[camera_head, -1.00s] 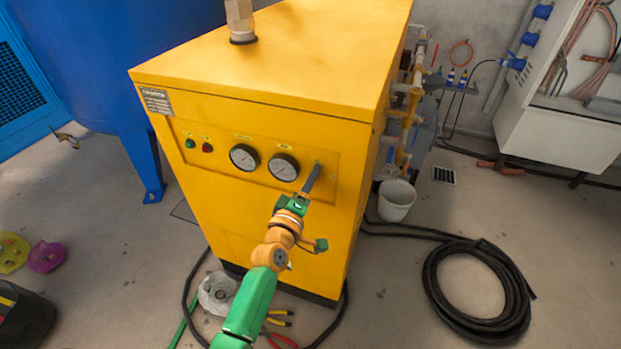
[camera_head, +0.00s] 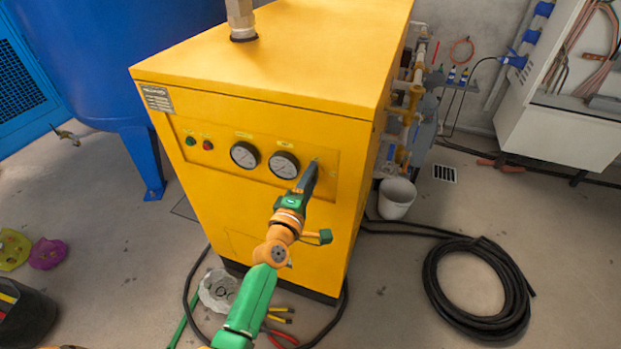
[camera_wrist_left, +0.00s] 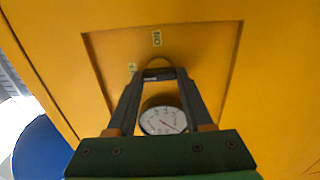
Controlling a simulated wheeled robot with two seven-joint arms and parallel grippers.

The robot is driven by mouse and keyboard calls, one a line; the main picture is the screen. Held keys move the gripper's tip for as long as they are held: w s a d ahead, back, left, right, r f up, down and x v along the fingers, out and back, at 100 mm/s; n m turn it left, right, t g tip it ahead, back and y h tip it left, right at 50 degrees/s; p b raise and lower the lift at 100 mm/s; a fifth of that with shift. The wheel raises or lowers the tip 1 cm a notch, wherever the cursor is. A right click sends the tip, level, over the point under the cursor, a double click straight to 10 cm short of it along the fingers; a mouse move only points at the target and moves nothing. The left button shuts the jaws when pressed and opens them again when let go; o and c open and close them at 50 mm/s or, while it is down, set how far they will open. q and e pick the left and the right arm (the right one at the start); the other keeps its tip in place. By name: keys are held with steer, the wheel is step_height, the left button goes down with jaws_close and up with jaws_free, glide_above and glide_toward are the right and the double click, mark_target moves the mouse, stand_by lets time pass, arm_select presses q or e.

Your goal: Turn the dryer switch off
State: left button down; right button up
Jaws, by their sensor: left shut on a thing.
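The yellow dryer cabinet (camera_head: 230,225) stands in the middle of the head view, with its control panel on the front. My left gripper (camera_head: 311,168) reaches the right end of this panel, just right of the two round gauges. In the left wrist view the fingertips (camera_wrist_left: 160,75) close on the dark, rounded dryer switch (camera_wrist_left: 158,73) from both sides. The fingers hide most of the switch in the head view, and its exact turn is hard to read. A small label (camera_wrist_left: 156,38) sits beside the switch. My right gripper is not in view.
A gauge (camera_head: 284,165) sits close beside the left gripper. A green button (camera_head: 190,141) and a red button (camera_head: 207,145) are further left on the panel. A white bucket (camera_head: 397,198) and a coiled black hose (camera_head: 478,290) lie on the floor to the right.

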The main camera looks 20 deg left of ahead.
arm_select(q)
steer(key=c, duration=0.6)
jaws_free()
steer(key=shift+s, duration=0.1)
steer(key=s, duration=0.7)
steer(key=shift+a+p, duration=0.1)
steer(key=shift+p, duration=0.2)
